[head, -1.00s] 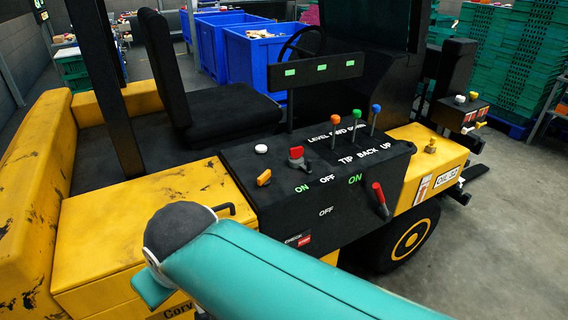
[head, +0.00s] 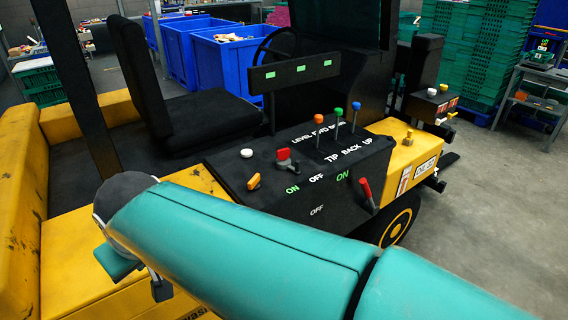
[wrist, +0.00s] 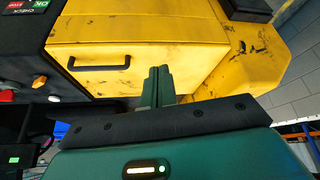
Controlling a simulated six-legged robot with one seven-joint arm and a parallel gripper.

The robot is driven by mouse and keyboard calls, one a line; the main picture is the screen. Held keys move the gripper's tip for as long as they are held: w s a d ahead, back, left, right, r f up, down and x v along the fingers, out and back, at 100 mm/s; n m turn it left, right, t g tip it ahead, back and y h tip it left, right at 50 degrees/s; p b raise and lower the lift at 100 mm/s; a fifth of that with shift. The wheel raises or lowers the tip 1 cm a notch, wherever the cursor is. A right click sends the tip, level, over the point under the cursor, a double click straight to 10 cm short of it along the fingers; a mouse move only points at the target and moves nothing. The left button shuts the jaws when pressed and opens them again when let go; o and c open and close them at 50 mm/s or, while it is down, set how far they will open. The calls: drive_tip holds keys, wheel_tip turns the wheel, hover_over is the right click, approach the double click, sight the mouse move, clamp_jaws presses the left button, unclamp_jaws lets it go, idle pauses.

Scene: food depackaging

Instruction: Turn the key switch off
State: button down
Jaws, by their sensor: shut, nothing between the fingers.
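The black control panel (head: 318,165) of a yellow forklift carries a red switch (head: 284,158) and a small orange knob (head: 254,182), with ON and OFF lettering nearby. I cannot tell for certain which is the key switch. A red lever (head: 367,195) stands further right on the panel. In the wrist view my gripper (wrist: 158,76) is shut and empty, in front of a yellow box side with a black handle (wrist: 99,62). It is apart from the switches. A red knob (wrist: 38,82) shows at the wrist view's left edge. My teal arm hides the panel's lower front in the head view.
Several coloured levers (head: 338,112) rise from the panel's far part. A black seat (head: 215,110) and steering wheel (head: 274,52) lie behind it. Blue bins (head: 225,58) and green crates (head: 470,60) stand at the back. Grey floor is clear at right.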

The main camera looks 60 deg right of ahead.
drive_tip(key=w+d+m, duration=0.1)
drive_tip(key=w+d, duration=0.2)
drive_tip(key=d, duration=0.1)
drive_tip(key=m+g+h, duration=0.6)
drive_tip(key=m, duration=0.2)
approach(297, 163)
drive_tip(key=w+a, duration=0.4)
drive_tip(key=w, duration=0.1)
drive_tip(key=x, duration=0.9)
drive_tip(key=shift+s+f, duration=0.1)
drive_tip(key=shift+s, duration=0.1)
drive_tip(key=shift+s+d+r, duration=0.25)
drive_tip(key=shift+s+d, duration=0.55)
drive_tip(key=shift+s, duration=0.3)
drive_tip(key=shift+s+d, duration=0.3)
drive_tip(key=shift+d, duration=0.05)
drive_tip(key=shift+s+d, duration=0.85)
drive_tip(key=shift+d, duration=0.25)
